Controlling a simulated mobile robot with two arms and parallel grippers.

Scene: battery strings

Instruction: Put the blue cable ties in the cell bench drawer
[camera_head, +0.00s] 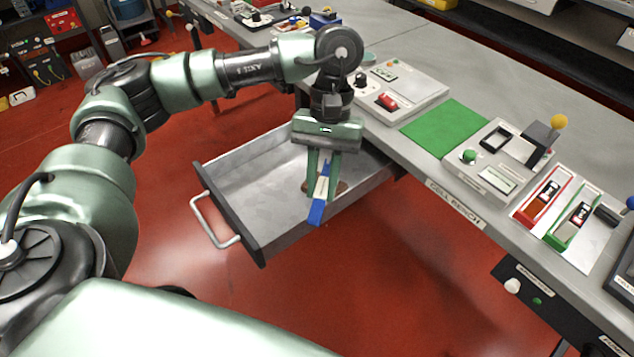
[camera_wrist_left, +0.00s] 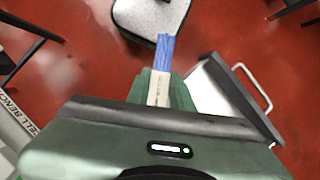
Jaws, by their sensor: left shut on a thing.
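The blue cable ties (camera_head: 317,212) are a bundle with a pale band around it. My left gripper (camera_head: 322,188) is shut on the bundle and holds it over the open cell bench drawer (camera_head: 250,180). In the left wrist view the blue ties (camera_wrist_left: 165,52) stick out beyond the fingers, with the pale band between them. The grey metal drawer is pulled out from under the bench, and its handle (camera_head: 212,225) faces left. In the left wrist view the drawer (camera_wrist_left: 215,95) shows at the right. The drawer floor partly hides behind the gripper. My right gripper is not in view.
The cell bench (camera_head: 455,205) runs along the right, with a green mat (camera_head: 446,130), a tester with a red part (camera_head: 395,95) and red and green trays (camera_head: 570,225) on top. Shelves with bins stand at the far left. The red floor left of the drawer is clear.

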